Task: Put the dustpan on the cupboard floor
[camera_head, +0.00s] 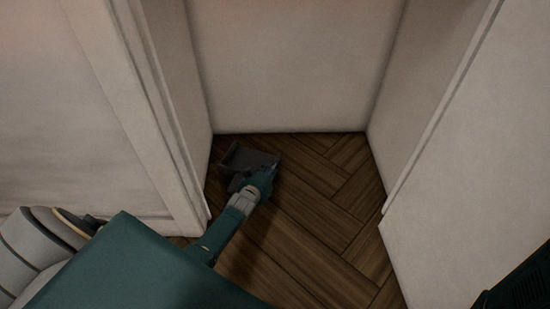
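The dark grey dustpan (250,159) is at the back left of the cupboard, close to the left wall. It is on or just above the cupboard floor (325,215), which is dark wood in a herringbone pattern; I cannot tell whether it touches. My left gripper (266,175) reaches in from the lower left and is right at the dustpan's near side. Its fingers are small, dark and partly hidden, so their grip on the dustpan is unclear. My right gripper is out of view.
Pale cupboard walls stand left, right and at the back (295,65). A white door frame (150,110) edges the opening on the left, close to my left arm. A pale panel (470,160) stands on the right. The floor's middle and right are clear.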

